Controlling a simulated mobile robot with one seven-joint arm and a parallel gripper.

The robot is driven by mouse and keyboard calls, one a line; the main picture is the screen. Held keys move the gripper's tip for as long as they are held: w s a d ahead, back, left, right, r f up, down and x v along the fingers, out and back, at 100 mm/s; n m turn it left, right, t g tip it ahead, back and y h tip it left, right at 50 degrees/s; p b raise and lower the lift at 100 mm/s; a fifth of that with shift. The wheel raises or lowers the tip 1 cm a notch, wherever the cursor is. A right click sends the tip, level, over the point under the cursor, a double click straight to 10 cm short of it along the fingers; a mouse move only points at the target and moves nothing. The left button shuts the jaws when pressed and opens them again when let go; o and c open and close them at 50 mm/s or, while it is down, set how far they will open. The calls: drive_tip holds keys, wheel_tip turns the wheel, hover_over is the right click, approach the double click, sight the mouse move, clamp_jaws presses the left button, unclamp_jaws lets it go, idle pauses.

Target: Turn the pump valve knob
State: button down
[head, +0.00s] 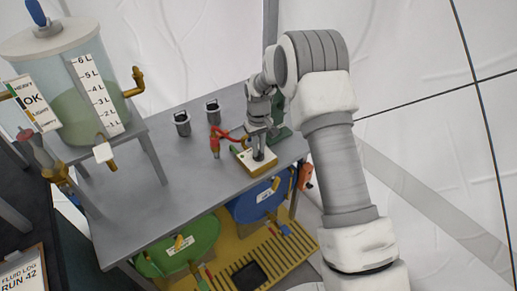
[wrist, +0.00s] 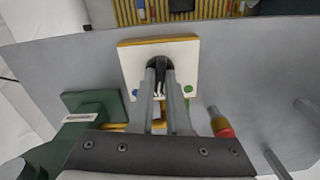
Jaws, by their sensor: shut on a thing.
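The valve knob (wrist: 154,63) is a dark round knob on a white plate (wrist: 184,62) with a yellow edge. In the head view the plate (head: 243,158) tops a yellow box near the table's right end. My gripper (wrist: 160,72) reaches down over the plate, its two fingers closed around the knob. In the head view my gripper (head: 258,153) stands above the plate and hides most of the knob. A blue dot and a green dot show on the plate beside the fingers. The knob's pointer cannot be made out.
A green pump body (wrist: 92,103) stands close beside my gripper. A red hose (head: 215,142) lies left of the box. Two metal cups (head: 182,123) stand on the grey table (head: 180,180). A large tank (head: 75,90) is at left. Green and blue drums sit below.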

sight(259, 151)
idle(0.4)
drive_tip(key=c, duration=0.9)
unclamp_jaws()
wheel_tip(259, 151, up, 17)
drive_tip(key=shift+r+p, duration=0.2)
drive_tip(key=shift+p, duration=0.55)
drive_tip(key=shift+r, duration=0.1)
drive_tip(key=s+d+r+m+t+p, duration=0.1)
drive_tip(key=s+d+r, duration=0.2)
drive_tip(key=s+r, duration=0.45)
drive_tip(key=s+d+r+m+t, duration=0.1)
drive_tip(key=s+d+r+t, duration=0.1)
drive_tip(key=s+d+r, duration=0.35)
drive_tip(key=s+d+r+m+t, duration=0.1)
drive_tip(key=s, duration=0.5)
drive_tip(key=s+d+r+m+p, duration=0.1)
drive_tip(key=s, duration=0.6)
drive_tip(key=s+d+r+t, duration=0.1)
drive_tip(key=s, duration=0.6)
drive_tip(key=shift+s+m+t+p, duration=0.25)
drive_tip(key=shift+m+t+p, duration=0.05)
drive_tip(key=shift+m, duration=0.1)
